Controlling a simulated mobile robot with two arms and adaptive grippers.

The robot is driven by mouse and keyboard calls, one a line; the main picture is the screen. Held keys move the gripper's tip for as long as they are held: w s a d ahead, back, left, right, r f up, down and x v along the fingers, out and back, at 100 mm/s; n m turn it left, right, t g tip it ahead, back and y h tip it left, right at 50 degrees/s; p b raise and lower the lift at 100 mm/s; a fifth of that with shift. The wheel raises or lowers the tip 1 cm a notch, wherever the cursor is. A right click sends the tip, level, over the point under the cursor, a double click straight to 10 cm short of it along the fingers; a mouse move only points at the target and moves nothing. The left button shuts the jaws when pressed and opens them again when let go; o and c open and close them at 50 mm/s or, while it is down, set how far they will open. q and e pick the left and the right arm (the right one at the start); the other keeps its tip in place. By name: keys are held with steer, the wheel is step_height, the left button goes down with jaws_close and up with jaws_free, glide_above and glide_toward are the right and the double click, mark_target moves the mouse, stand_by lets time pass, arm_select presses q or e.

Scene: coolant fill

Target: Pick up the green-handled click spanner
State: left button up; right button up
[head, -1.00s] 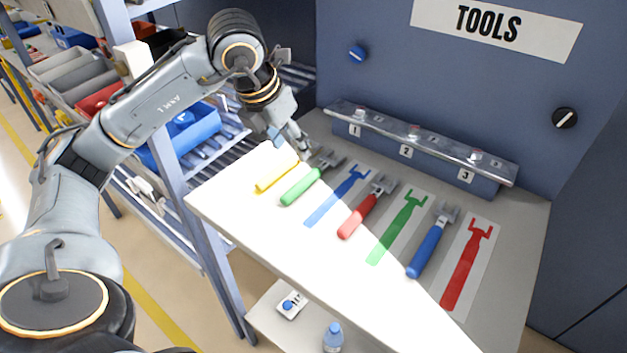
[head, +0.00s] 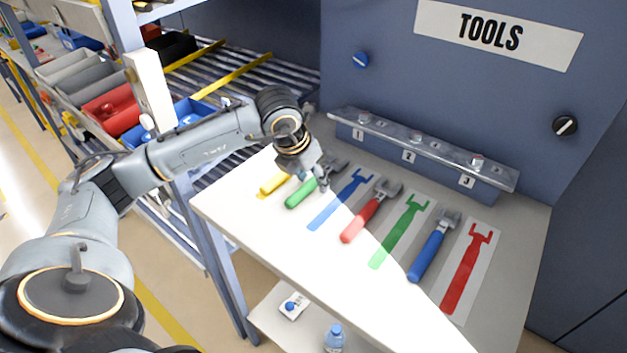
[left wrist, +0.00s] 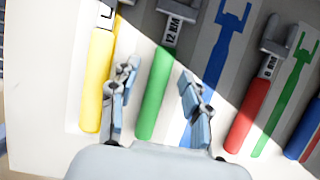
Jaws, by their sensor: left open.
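The green-handled click spanner (head: 302,193) lies on the bench, its grey head pointing toward the back panel. In the left wrist view, its green handle (left wrist: 154,95) shows between my open fingers, with a gap on each side. My left gripper (head: 318,182) is open and empty over this spanner, hiding part of it in the head view; it also shows in the left wrist view (left wrist: 157,78). I cannot tell its exact height above the handle. My right gripper is not in view.
A yellow-handled spanner (left wrist: 97,80) lies close on the left. A blue painted outline (head: 338,203) is on the right, then a red-handled spanner (head: 360,221), a green outline (head: 396,235) and a blue-handled spanner (head: 428,253). A numbered rail (head: 425,155) stands behind.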

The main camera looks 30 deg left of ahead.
arm_select(q)
steer(key=shift+f+b, duration=0.15)
steer(key=shift+b, duration=0.15)
stand_by(0.4)
steer(key=shift+s, duration=0.1)
jaws_close()
